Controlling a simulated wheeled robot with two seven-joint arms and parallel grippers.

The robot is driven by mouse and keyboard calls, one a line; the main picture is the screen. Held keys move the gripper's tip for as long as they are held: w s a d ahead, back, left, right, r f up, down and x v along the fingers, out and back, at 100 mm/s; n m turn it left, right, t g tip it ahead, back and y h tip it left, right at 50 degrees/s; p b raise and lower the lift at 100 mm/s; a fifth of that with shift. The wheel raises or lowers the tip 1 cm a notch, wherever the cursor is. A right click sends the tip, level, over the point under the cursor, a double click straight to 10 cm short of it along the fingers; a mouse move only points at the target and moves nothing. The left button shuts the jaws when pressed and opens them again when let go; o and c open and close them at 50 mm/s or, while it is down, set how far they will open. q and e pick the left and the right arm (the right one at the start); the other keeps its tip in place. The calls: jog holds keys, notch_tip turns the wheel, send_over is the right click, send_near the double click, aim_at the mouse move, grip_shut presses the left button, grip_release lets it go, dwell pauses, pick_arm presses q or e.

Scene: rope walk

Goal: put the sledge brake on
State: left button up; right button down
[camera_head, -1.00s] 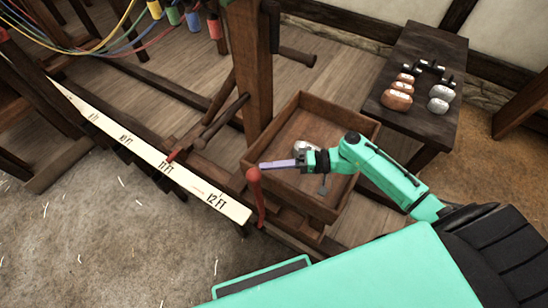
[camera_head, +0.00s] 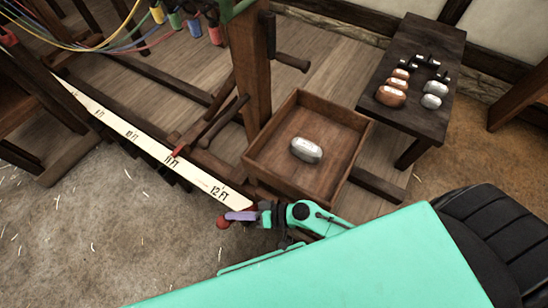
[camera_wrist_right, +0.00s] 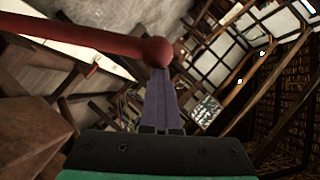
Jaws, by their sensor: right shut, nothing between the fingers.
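The sledge brake is a red lever with a round knob (camera_head: 222,223). In the head view the knob sits low beside the 12 FT end of the scale, and much of the lever is hidden behind my right gripper. My right gripper (camera_head: 240,215) is shut and empty, its purple fingers lying right against the knob. In the right wrist view the red lever (camera_wrist_right: 85,37) runs in from the left to its knob, just beyond the closed fingertips (camera_wrist_right: 160,72). The sledge carries an open wooden box (camera_head: 262,160) with a silver weight (camera_head: 306,149) inside. My left gripper is not in view.
A white length scale (camera_head: 135,135) runs diagonally to the sledge. A dark side table (camera_head: 440,55) at the upper right holds copper and silver weights. A wooden post (camera_head: 250,70) with a crank handle (camera_head: 290,62) stands behind the box. Coloured strands hang at the upper left.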

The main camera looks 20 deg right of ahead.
jog(key=shift+s+a+f+g, duration=0.2)
jog(key=shift+s+f, duration=0.05)
jog(key=shift+s, duration=0.2)
jog(key=shift+s+a+f+g, duration=0.15)
jog(key=shift+s+f+g, duration=0.1)
jog(key=shift+s, duration=0.15)
jog(key=shift+s+d, duration=0.1)
jog(key=shift+d, duration=0.35)
jog(key=w+b+v, duration=0.1)
jog(key=b+v, duration=0.1)
jog(key=v, duration=1.2)
jog(key=shift+r+t+b, duration=0.4)
jog(key=shift+t, duration=0.05)
jog(key=shift+s, duration=0.1)
